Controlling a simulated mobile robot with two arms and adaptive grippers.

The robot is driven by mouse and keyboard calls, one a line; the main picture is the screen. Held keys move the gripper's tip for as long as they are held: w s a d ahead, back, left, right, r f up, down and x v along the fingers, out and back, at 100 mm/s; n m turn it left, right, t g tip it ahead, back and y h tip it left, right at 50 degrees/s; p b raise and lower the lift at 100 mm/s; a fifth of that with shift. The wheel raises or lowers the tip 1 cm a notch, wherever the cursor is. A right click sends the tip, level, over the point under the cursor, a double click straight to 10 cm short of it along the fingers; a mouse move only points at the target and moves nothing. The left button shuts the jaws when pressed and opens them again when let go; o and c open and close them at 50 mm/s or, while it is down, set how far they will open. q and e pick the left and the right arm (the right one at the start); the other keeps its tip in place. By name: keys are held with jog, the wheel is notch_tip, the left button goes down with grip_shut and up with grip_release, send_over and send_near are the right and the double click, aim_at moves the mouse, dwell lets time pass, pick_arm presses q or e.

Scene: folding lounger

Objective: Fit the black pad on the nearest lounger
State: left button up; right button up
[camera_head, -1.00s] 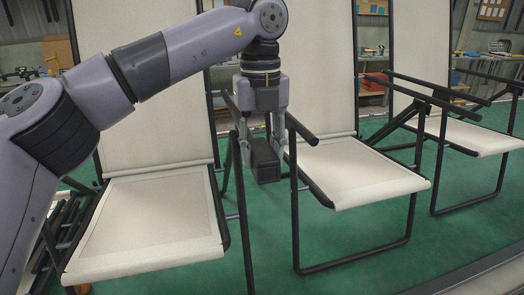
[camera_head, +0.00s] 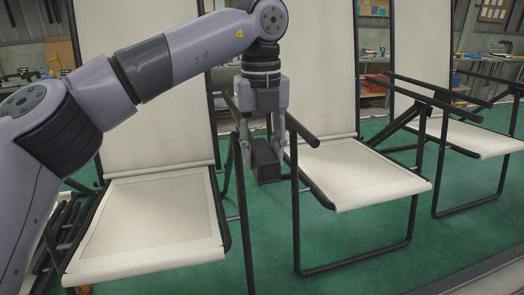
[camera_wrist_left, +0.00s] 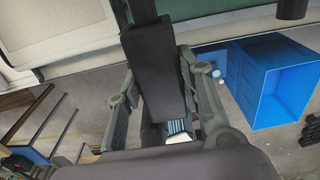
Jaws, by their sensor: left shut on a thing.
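The black pad (camera_head: 265,162) is a dark block between the fingers of my left gripper (camera_head: 264,150), which is shut on it. In the left wrist view the pad (camera_wrist_left: 155,72) lies lengthwise between both fingers, with a dark tube at its far end; I cannot tell whether they touch. The nearest lounger (camera_head: 150,225), with a cream seat and dark tube frame, stands at the left. The gripper holds the pad to the right of its seat, near the frame tubes between it and the middle lounger (camera_head: 355,172). My right gripper is not in view.
A third lounger (camera_head: 470,138) stands at the right. Tubes of the left and middle loungers stand close around the gripper. Green floor (camera_head: 370,215) is open in front of the middle lounger. The left wrist view shows a blue bin (camera_wrist_left: 275,82) at the right.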

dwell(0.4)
pick_arm(q)
jog(key=o, duration=1.2)
jog(key=shift+o, duration=0.2)
